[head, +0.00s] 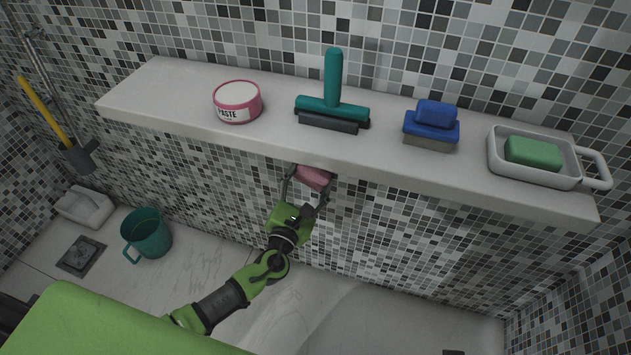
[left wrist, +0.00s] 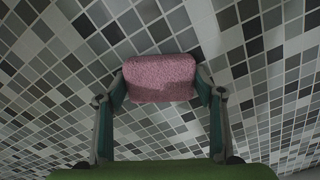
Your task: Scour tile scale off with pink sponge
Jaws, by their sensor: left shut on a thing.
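My left gripper (head: 306,187) is shut on the pink sponge (head: 313,177), just below the front edge of the ledge and in front of the tiled wall. In the left wrist view the pink sponge (left wrist: 160,78) sits between the two fingers of the left gripper (left wrist: 161,86), its broad side facing the camera. The mosaic tiles (left wrist: 60,60) lie behind it. I cannot tell whether the sponge touches them. No tile scale can be made out on the tiles. My right gripper is not in view.
On the white ledge (head: 160,88) stand a paste tub (head: 238,101), a teal squeegee (head: 333,85), a blue brush (head: 432,123) and a white dish (head: 505,172) with green soap (head: 533,152). Below left are a teal mug (head: 147,233), a drain (head: 81,256) and a yellow-handled tool (head: 42,110).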

